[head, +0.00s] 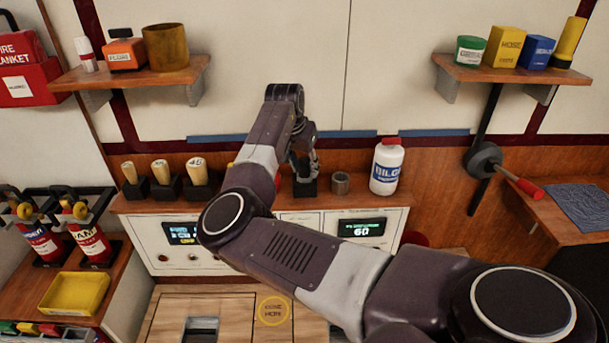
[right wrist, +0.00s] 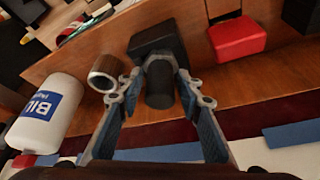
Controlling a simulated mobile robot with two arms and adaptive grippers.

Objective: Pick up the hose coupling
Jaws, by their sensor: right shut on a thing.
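A short grey metal ring (head: 340,183), which looks like the hose coupling, stands on the wooden ledge between my right gripper and the white bottle. It also shows in the right wrist view (right wrist: 105,72), open end visible, just outside one finger. My right gripper (head: 304,165) points down at the ledge. In the right wrist view its fingers (right wrist: 160,72) are shut on a black cylindrical handle (right wrist: 160,88), which stands at a black block (right wrist: 156,42). The ring is not between the fingers. My left gripper is out of view.
A white bottle (head: 387,167) with a red cap stands right of the ring. Several wooden-handled pieces (head: 160,176) in black blocks stand on the left of the ledge. A red block (right wrist: 238,38) lies on the gripper's other side. My right arm covers the panel's middle.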

